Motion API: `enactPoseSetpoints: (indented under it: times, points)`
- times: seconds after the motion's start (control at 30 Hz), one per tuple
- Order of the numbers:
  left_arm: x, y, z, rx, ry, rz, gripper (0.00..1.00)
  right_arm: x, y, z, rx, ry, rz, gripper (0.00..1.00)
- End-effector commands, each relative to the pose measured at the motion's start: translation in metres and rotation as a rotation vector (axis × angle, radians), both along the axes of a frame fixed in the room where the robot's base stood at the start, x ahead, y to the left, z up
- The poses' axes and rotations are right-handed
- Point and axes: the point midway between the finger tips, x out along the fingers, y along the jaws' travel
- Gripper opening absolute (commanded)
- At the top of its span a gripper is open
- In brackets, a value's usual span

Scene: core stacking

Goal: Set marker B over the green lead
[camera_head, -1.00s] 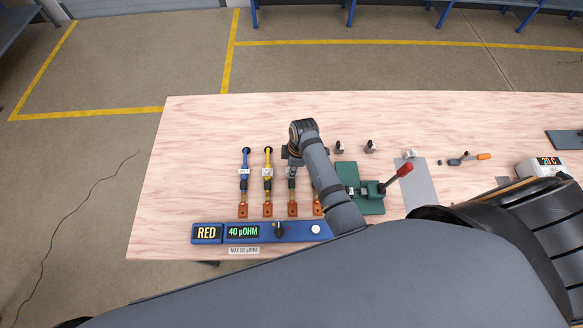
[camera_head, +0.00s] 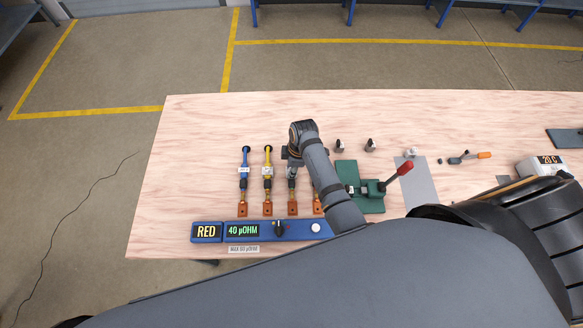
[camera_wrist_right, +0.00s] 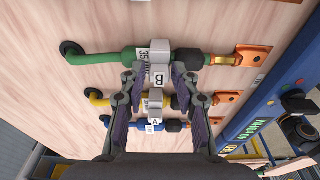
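Marker B (camera_wrist_right: 158,74), a light grey clip lettered B, sits on the green lead (camera_wrist_right: 112,58) in the right wrist view. The green lead runs to a copper lug (camera_wrist_right: 250,55). My right gripper (camera_wrist_right: 158,72) has a finger on each side of marker B, with visible gaps, so it looks open. The blue lead (camera_head: 245,165) and yellow lead (camera_head: 267,162) carry pale tags. My left gripper is not in view.
A blue meter bar (camera_head: 265,231) reads RED and 40 µOHM. A green fixture with a red-knobbed lever (camera_head: 398,172) stands right of my arm. Small clips (camera_head: 370,146) stand behind, and a grey plate (camera_head: 418,185) lies farther right. The table's left part is clear.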

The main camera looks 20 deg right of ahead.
Motion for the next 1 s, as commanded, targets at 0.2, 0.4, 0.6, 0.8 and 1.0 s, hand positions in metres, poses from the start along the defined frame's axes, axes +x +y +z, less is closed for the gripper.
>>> enactPoseSetpoints:
  times: [0.2,0.4,0.6,0.8,1.0]
  points:
    - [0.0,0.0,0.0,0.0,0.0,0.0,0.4,-0.002,0.0,-0.001,0.0,0.004,0.001,0.46]
    - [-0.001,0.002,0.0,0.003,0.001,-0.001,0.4,-0.001,0.0,0.002,0.0,0.002,0.0,0.46]
    - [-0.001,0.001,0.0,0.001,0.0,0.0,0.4,-0.001,-0.006,0.04,0.0,-0.002,0.0,0.46]
    - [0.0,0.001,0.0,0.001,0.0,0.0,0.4,-0.004,-0.013,0.087,0.0,-0.001,0.0,0.46]
    - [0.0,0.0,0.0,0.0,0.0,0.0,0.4,-0.005,-0.017,0.113,0.0,0.002,0.0,0.46]
